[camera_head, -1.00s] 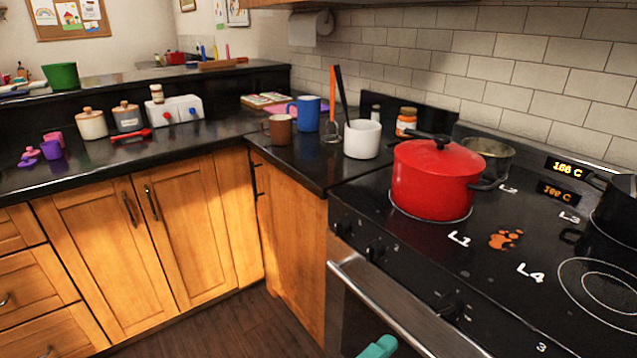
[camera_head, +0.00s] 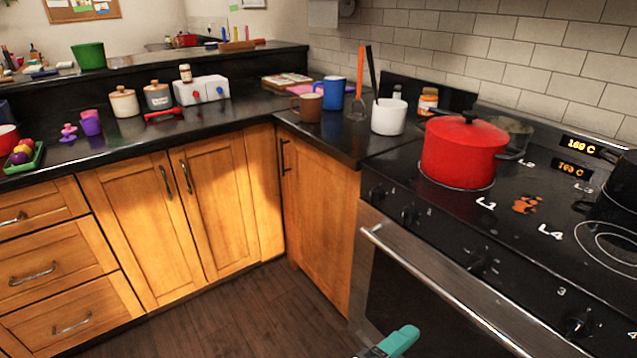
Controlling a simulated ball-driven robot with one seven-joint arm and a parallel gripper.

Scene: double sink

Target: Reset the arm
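A teal, round-ended piece (camera_head: 395,342) shows at the bottom edge of the head view, in front of the oven door. It appears to be the tip of my arm or gripper. Most of it is cut off by the frame, so its fingers and whether it is open or shut cannot be seen. Nothing held is visible. The piece is low, below the level of the stove top, and overlaps the oven front and the floor in the picture.
The stove (camera_head: 400,190) with a red lidded pot (camera_head: 458,150) stands at right. A white cup (camera_head: 388,117) with utensils is beside it on the dark counter. A green tray (camera_head: 25,160) holds fruit at far left. Clear wooden floor (camera_head: 240,310) lies below the cabinets.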

